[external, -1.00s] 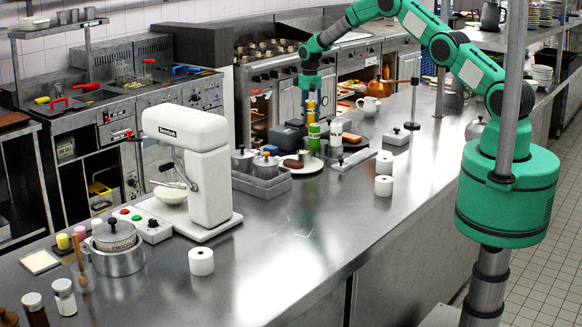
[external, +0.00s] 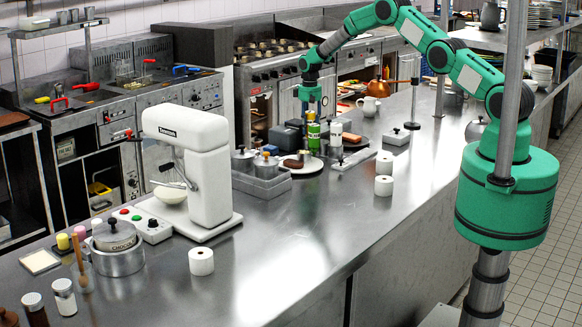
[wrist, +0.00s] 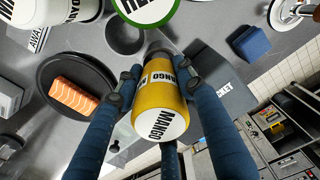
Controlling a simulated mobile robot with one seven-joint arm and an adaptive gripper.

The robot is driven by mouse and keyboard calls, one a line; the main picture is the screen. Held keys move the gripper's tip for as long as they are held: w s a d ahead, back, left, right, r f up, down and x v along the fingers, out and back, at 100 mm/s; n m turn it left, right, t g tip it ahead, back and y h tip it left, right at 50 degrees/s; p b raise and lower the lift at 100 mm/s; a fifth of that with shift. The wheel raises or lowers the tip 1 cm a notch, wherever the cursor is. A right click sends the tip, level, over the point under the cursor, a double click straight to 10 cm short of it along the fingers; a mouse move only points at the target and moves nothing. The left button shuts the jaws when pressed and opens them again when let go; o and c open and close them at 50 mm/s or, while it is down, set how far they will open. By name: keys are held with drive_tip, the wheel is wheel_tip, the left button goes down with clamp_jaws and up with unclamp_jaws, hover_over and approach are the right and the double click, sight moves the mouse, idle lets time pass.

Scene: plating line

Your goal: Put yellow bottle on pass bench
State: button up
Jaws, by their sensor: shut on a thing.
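The yellow bottle (wrist: 160,100), labelled MANGO, is between my gripper's (wrist: 157,80) two blue fingers in the wrist view. The fingers are shut on its sides. In the external view my gripper (external: 311,108) points down among the items at the middle of the long steel counter; the bottle is mostly hidden there by the fingers and a green bottle (external: 313,134). Whether the yellow bottle touches anything underneath is unclear. I cannot tell which surface is the pass bench; the long steel counter (external: 270,245) has no such label.
A white bottle (external: 336,134) stands beside the green one. The counter's near middle is clear.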

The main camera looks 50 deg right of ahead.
drive_tip(key=shift+f, duration=0.9)
drive_tip(key=shift+f+b, duration=0.35)
drive_tip(key=shift+f, duration=0.05)
drive_tip(key=shift+s+f, duration=0.2)
drive_tip(key=shift+f, duration=0.3)
drive_tip(key=shift+o, duration=0.3)
drive_tip(key=shift+s+f+b, duration=0.2)
drive_tip(key=shift+f+b, duration=0.2)
drive_tip(key=shift+f, duration=0.05)
drive_tip(key=shift+o, duration=1)
drive_tip(key=shift+f, duration=0.15)
drive_tip(key=o, duration=1.1)
drive_tip(key=shift+c, duration=0.2)
drive_tip(key=shift+r, duration=0.2)
